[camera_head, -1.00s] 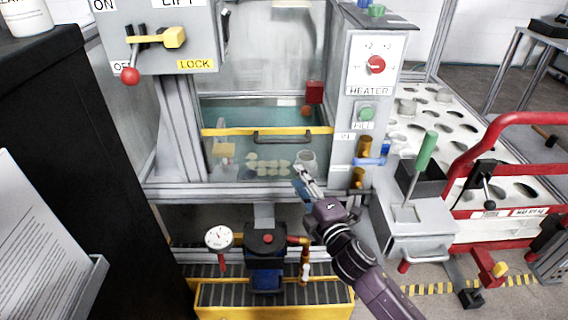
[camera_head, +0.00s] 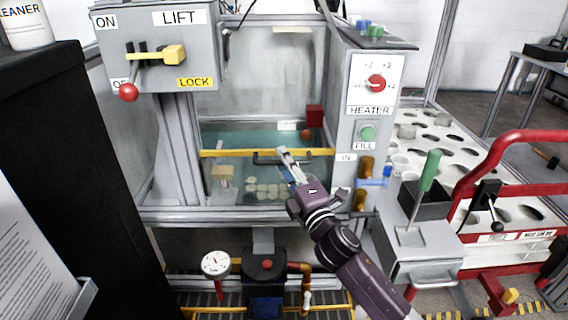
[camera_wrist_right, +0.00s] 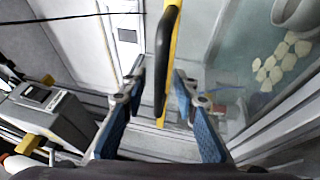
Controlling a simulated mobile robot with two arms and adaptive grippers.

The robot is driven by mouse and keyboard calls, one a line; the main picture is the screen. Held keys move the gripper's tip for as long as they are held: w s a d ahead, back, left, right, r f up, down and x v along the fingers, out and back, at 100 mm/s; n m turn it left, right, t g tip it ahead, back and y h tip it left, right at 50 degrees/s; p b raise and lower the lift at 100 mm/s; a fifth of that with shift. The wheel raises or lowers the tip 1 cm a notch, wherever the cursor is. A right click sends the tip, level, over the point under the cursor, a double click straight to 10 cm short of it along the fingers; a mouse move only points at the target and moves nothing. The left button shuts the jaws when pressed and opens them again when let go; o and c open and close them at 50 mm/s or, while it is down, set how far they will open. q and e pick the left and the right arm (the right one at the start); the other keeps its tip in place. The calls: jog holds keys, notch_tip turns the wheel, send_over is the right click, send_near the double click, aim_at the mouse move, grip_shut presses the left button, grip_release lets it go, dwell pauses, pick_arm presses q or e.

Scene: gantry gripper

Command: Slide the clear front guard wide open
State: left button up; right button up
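The clear front guard (camera_head: 238,178) covers the lower front of the tank. A yellow strip (camera_head: 225,153) runs along its top edge, with a dark bar handle (camera_head: 268,160) at its middle. My right gripper (camera_head: 283,155) is at the right part of this handle in the head view and hides some of it. In the right wrist view my right gripper (camera_wrist_right: 160,75) is open, with blue pads on both sides. The dark handle (camera_wrist_right: 163,60) and the yellow strip (camera_wrist_right: 175,35) lie between the fingers, with gaps visible on both sides. My left gripper is not in view.
A lift control box (camera_head: 155,50) hangs at upper left, and a heater panel (camera_head: 375,90) stands right of the tank. Brass valves (camera_head: 360,200) stick out right of the guard. A pressure gauge (camera_head: 216,263) and pump (camera_head: 264,270) sit below.

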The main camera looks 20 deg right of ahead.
jog(key=shift+c, duration=0.3)
grip_shut()
